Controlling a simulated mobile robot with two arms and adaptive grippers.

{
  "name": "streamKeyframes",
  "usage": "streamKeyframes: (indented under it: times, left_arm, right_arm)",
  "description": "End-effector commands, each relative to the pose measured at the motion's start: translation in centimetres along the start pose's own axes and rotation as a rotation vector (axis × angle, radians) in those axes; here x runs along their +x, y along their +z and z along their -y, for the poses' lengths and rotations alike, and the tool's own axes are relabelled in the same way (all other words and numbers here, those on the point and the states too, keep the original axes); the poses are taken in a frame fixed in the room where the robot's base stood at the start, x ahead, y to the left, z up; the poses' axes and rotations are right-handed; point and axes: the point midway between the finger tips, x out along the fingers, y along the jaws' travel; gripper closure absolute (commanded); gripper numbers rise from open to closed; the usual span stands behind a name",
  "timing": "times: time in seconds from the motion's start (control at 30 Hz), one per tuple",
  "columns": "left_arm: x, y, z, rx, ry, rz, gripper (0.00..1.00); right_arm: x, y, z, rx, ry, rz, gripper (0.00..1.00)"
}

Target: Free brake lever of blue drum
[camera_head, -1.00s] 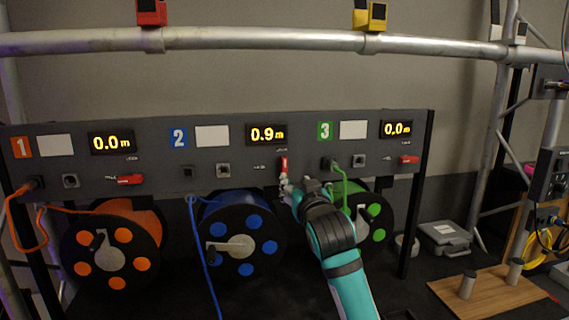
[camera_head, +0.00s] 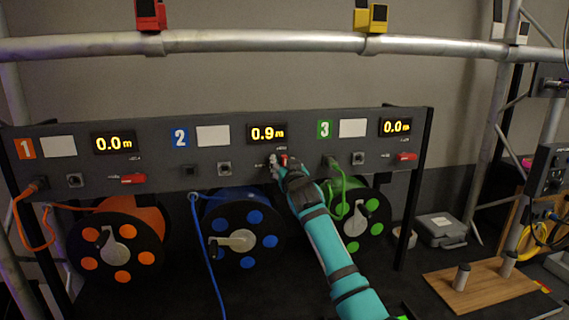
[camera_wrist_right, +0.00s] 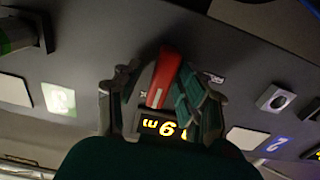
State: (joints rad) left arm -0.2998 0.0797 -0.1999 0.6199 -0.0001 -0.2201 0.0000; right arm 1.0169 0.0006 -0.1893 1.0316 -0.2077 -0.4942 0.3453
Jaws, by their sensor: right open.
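The blue drum (camera_head: 236,236) hangs under panel section 2, with a blue cable running down its left side. Its red brake lever (camera_head: 285,160) sits below the 0.9 m display (camera_head: 267,133), mostly covered by my right gripper (camera_head: 279,166). In the right wrist view the red lever (camera_wrist_right: 163,75) stands roughly upright, at right angles to the panel's length. My right gripper (camera_wrist_right: 158,88) is open there, with one finger on each side of the lever. I cannot tell whether a finger touches it. My left gripper is not in view.
The orange drum (camera_head: 118,242) and green drum (camera_head: 358,215) flank the blue one. Their red levers (camera_head: 133,178) (camera_head: 406,157) lie level. A green cable (camera_head: 341,185) hangs right of my right gripper. A board with two posts (camera_head: 480,288) lies at right.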

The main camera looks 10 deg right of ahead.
Motion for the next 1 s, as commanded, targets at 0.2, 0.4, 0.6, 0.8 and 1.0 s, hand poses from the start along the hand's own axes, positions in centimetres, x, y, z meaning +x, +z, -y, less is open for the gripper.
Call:
streamKeyframes:
  times: [0.2,0.4,0.6,0.8,1.0]
  left_arm:
    - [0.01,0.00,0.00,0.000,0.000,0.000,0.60]
    - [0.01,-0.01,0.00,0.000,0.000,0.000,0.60]
    - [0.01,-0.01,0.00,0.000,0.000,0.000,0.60]
    - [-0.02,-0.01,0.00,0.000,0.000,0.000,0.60]
    - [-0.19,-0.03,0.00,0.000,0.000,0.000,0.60]
  right_arm:
    - [0.00,0.00,0.02,0.000,0.000,0.000,0.61]
    - [-0.01,0.01,0.02,0.000,0.000,0.000,0.87]
    - [-0.02,0.02,0.02,0.000,0.000,0.001,1.00]
    - [-0.02,0.01,0.02,-0.009,0.000,0.001,1.00]
    - [-0.01,-0.01,0.09,-0.070,0.000,0.001,1.00]
